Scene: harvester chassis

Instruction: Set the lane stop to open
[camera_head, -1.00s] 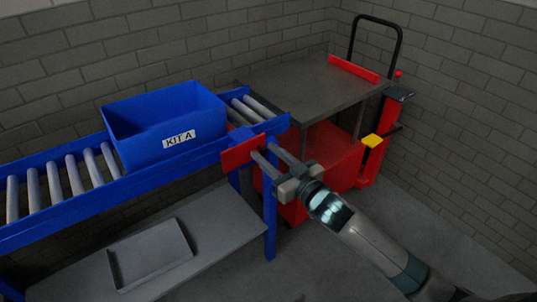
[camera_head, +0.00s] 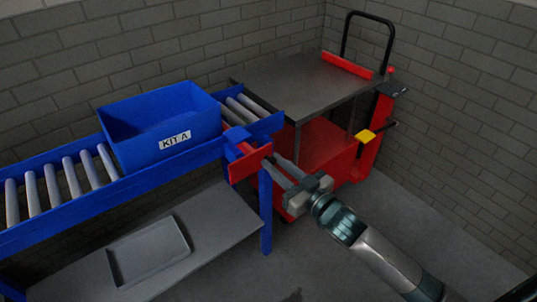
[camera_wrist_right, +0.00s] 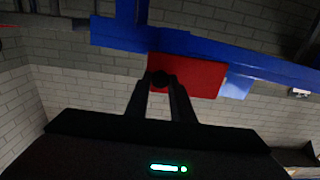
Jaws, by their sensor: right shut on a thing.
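The lane stop is a red plate (camera_head: 249,163) at the near side of the conveyor's right end, beside the blue bin. It stands out a little from the blue rail. My right gripper (camera_head: 276,167) reaches it from the lower right, with its fingertips at the plate's right part. In the right wrist view the fingers (camera_wrist_right: 160,84) are closed around a dark round knob in front of the red plate (camera_wrist_right: 196,76). The fingers hide part of the knob. My left gripper is not in view.
The blue bin marked KIT A (camera_head: 160,130) sits on the roller conveyor (camera_head: 60,200). A grey tray (camera_head: 150,252) lies on the shelf below. A red cart with a grey top (camera_head: 300,85) stands behind my right gripper. Open floor lies at the lower right.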

